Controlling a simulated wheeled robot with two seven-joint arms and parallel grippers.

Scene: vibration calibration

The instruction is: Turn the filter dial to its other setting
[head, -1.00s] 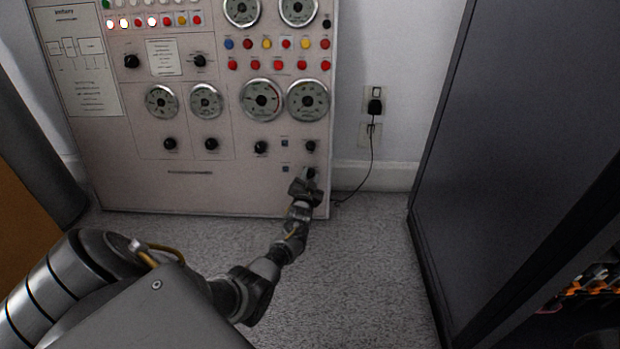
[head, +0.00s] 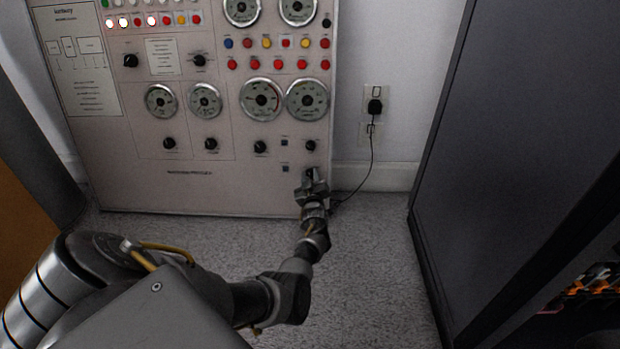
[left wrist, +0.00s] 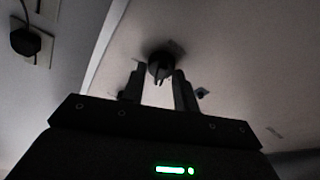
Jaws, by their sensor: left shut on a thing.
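The filter dial (head: 310,172) is a small black knob, the lowest one at the bottom right of the pale control panel (head: 240,195). My left gripper (head: 312,182) is at the panel and hides much of the dial in the head view. In the left wrist view the dial (left wrist: 160,64) sits between the two fingertips of my left gripper (left wrist: 159,80), which is shut on it. I cannot read the dial's setting or markings. My right gripper is not in view.
Another black knob (head: 310,146) is just above the dial, with small square switches (head: 285,168) to its left. Right of the panel, a black plug and cord (head: 375,107) hang at the wall outlet. A large dark cabinet (head: 500,150) stands at the right. Carpet lies clear between.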

